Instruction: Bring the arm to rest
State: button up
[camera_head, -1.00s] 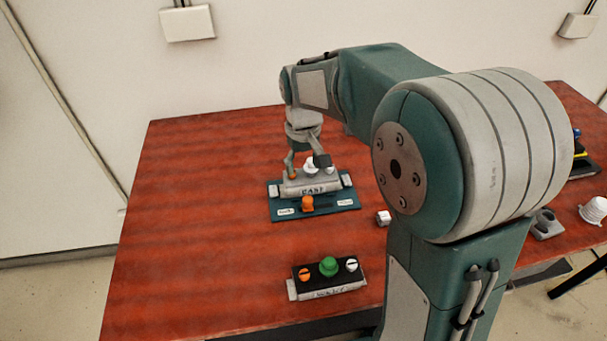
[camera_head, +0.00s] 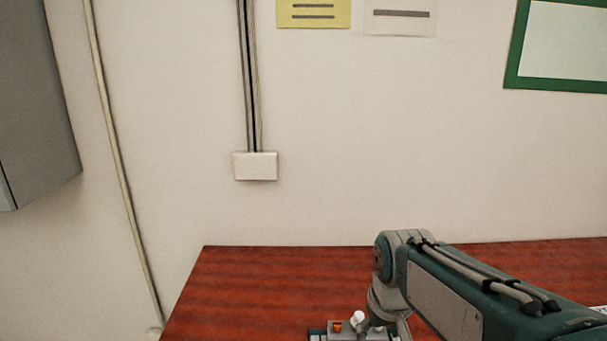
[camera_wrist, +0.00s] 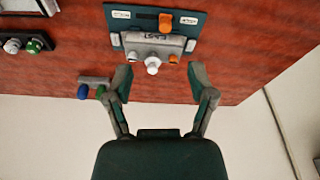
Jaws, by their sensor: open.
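My gripper (camera_wrist: 161,78) is open and empty in the wrist view, its two fingers spread apart. Beyond the fingertips is a grey box (camera_wrist: 134,47) with a white knob (camera_wrist: 152,66) and orange knobs, on a teal base plate (camera_wrist: 146,20) with a larger orange knob (camera_wrist: 166,24). The white knob shows roughly between the fingers; I see no contact. In the head view my arm reaches in from the lower right, and only the top of this set, with the white knob (camera_head: 357,318), shows at the bottom edge. The fingers are not clear there.
The red-brown table (camera_head: 270,280) has bare room left of the set. In the wrist view another box with white and green knobs (camera_wrist: 33,46) and one with blue and green knobs (camera_wrist: 84,91) stand nearby. A white wall with a socket box (camera_head: 256,166) rises behind.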

jog(key=s+d+r+m+t, duration=0.1)
jog(key=s+d+t, duration=0.1)
jog(key=s, duration=1)
jog(key=shift+s+d+r+m+t, duration=0.2)
jog(key=shift+s+d+m+t, duration=0.15)
jog(key=shift+t, duration=0.25)
